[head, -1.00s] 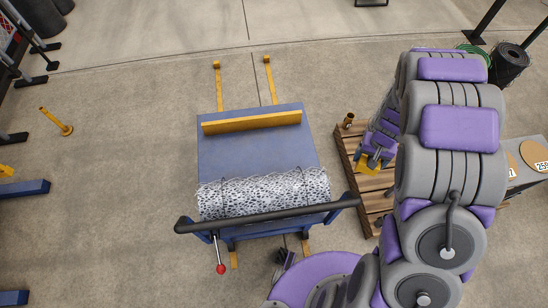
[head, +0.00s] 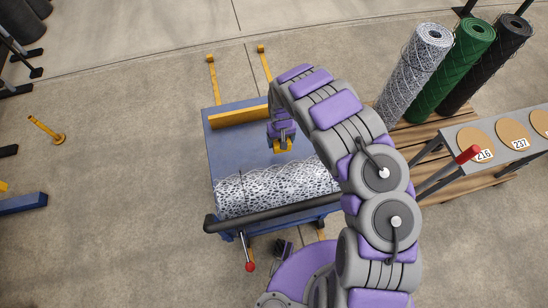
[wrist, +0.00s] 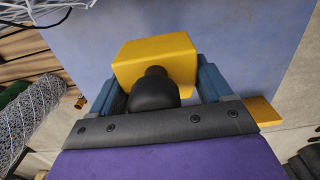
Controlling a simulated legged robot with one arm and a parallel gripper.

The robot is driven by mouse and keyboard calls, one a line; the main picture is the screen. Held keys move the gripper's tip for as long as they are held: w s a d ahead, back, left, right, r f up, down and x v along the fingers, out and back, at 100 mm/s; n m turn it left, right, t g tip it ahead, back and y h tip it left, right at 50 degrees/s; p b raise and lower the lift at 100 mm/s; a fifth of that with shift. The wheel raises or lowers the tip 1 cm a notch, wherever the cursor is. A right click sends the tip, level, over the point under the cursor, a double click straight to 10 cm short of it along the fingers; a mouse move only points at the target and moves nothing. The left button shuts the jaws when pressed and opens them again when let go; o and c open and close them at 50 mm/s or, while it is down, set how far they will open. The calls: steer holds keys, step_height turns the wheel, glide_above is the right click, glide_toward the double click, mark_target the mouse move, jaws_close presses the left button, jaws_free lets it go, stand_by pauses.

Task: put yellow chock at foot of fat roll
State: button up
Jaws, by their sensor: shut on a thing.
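The yellow chock (wrist: 160,55) is a block with a black knob on its near side. My gripper (wrist: 161,78) is shut on it, with one blue finger at each side. In the head view the chock (head: 284,147) hangs below my arm over the blue deck (head: 225,150), behind a thick roll of black-and-white mesh (head: 265,192). This roll lies across the front of the deck, apart from the chock; my arm hides its right end. In the wrist view a bit of wire mesh (wrist: 55,12) shows at the upper left. The chock's height above the deck is hard to tell.
A yellow bar (head: 235,118) runs along the deck's far edge. A dark rail (head: 255,218) crosses its front, with a red-knobbed lever (head: 249,265). At right, grey, green (head: 455,75) and black rolls stand on a pallet, by a table with numbered discs (head: 485,140).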

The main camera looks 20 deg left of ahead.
step_height(320, 180, down, 5)
steer(key=shift+d+r+b, duration=0.1)
steer(key=shift+b, duration=0.7)
steer(key=shift+f+b, duration=0.85)
steer(key=shift+f, duration=1.55)
steer(key=shift+f, duration=0.1)
steer(key=shift+f+b, duration=0.35)
steer(key=shift+f, duration=0.15)
steer(key=o, duration=1.4)
steer(key=shift+s+f, duration=0.1)
steer(key=shift+s, duration=0.05)
